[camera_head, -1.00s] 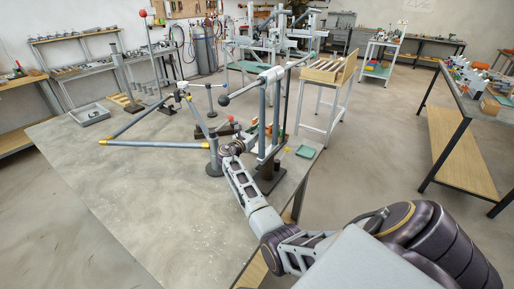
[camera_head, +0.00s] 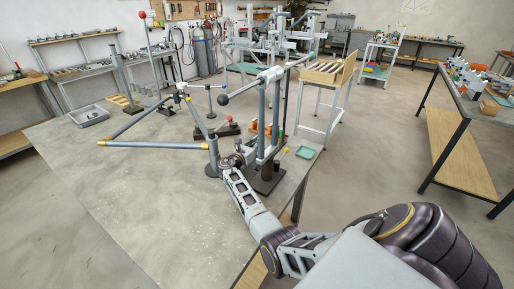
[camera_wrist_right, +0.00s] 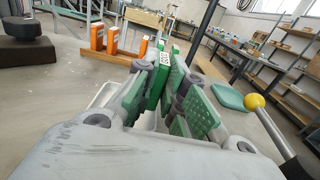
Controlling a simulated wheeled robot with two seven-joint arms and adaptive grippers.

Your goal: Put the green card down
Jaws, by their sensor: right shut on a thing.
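My right gripper (camera_head: 246,150) is over the table beside the grey post stand. In the right wrist view, its green dotted pads (camera_wrist_right: 199,110) are close together around a thin green card (camera_wrist_right: 162,76). The gripper is shut on that card, which stands on edge between the fingers and is partly hidden by them. In the head view the card is too small and covered to make out. A wooden rack with upright orange cards (camera_wrist_right: 114,42) stands just beyond the gripper. My left gripper is not in view.
A teal tray (camera_head: 305,152) lies near the table's right edge; it also shows in the wrist view (camera_wrist_right: 228,97). Grey posts (camera_head: 262,120) stand close to my gripper. A dark block (camera_head: 228,129) sits behind it. The table's front left (camera_head: 150,200) is clear.

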